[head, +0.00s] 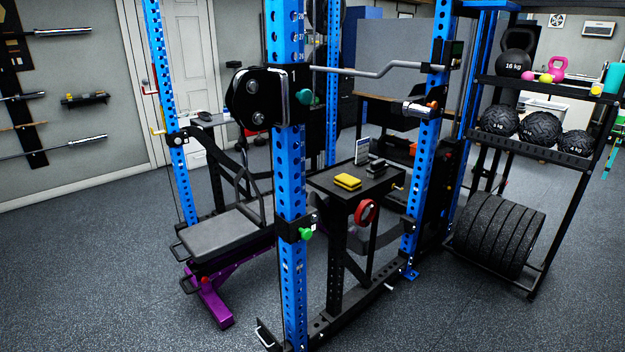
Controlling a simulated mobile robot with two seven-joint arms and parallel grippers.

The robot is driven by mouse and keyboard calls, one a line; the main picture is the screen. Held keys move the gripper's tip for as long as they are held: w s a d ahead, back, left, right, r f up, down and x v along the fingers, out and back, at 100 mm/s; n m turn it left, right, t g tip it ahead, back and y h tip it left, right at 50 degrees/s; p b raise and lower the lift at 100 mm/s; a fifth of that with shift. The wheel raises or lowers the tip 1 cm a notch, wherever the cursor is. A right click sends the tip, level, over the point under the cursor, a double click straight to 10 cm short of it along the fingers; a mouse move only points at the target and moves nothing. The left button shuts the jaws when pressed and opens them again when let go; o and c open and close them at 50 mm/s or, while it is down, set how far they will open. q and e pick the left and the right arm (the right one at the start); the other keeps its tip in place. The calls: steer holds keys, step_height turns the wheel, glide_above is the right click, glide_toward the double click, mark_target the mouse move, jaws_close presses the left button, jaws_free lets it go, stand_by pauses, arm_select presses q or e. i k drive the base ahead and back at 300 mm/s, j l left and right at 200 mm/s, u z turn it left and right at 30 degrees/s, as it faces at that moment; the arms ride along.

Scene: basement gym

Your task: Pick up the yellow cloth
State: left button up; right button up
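A small yellow folded thing, which looks like the yellow cloth (347,181), lies flat on a dark small table (375,188) within the blue rack. A dark line runs along its side edge. Behind it on the same tabletop stand a small upright white and blue item (361,151) and some small dark blocks (376,168). Neither of my grippers shows in the head view, so their distance to the cloth cannot be told.
A blue rack upright (290,220) stands in front, left of the table. A bench (222,232) with a purple base is at left. A shelf rack (535,150) with balls and kettlebells stands at right. Grey floor (120,290) is free at front left and front right.

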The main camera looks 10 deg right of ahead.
mark_target(349, 182)
steer(key=i+l+u, duration=0.2)
steer(key=l, duration=0.2)
steer(key=i+l+u, duration=0.2)
steer(key=l, duration=0.2)
steer(key=i+l, duration=0.15)
steer(key=i+l+u, duration=0.15)
steer(key=l, duration=0.25)
steer(key=i+l, duration=0.1)
steer(key=l, duration=0.2)
steer(key=i+l, duration=0.15)
steer(key=l, duration=0.25)
steer(key=i+l, duration=0.15)
steer(key=l, duration=0.2)
steer(key=i+l, duration=0.15)
steer(key=l, duration=0.25)
steer(key=i+l+u, duration=0.1)
steer(key=l, duration=0.25)
steer(key=i+l, duration=0.15)
steer(key=l, duration=0.25)
steer(key=i+l, duration=0.15)
steer(key=l, duration=0.2)
steer(key=i+l, duration=0.15)
steer(key=l, duration=0.25)
steer(key=i+l, duration=0.1)
steer(key=l, duration=0.3)
steer(key=i+u, duration=0.05)
